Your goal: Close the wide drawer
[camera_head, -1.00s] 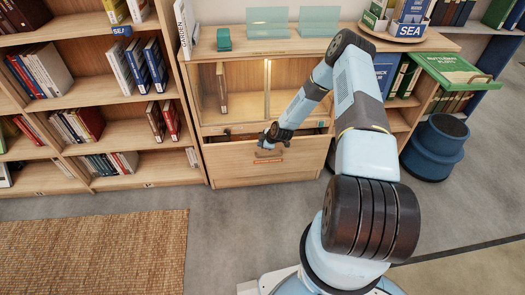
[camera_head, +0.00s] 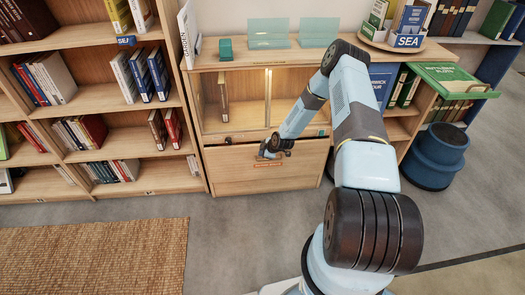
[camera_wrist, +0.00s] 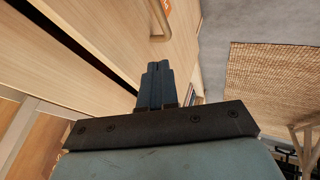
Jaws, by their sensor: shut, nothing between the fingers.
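The wide drawer (camera_head: 225,170) is the light wood front low in the middle cabinet, with a handle (camera_head: 268,178) at its centre. Its front sits close to the cabinet, with a narrow dark strip above its top edge. In the wrist view the drawer front (camera_wrist: 110,45) fills the upper left, with the handle (camera_wrist: 158,24) at the top and a dark gap at the far left. My gripper (camera_head: 272,154) is at the upper middle of the drawer front. Its fingers (camera_wrist: 157,68) are together and empty. Whether they touch the wood is unclear.
Open shelves (camera_head: 130,95) with books stand left of the cabinet. A green tray (camera_head: 450,78) juts out at the right, above a blue round stool (camera_head: 435,155). A woven rug (camera_head: 95,255) lies front left. Grey floor before the drawer is clear.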

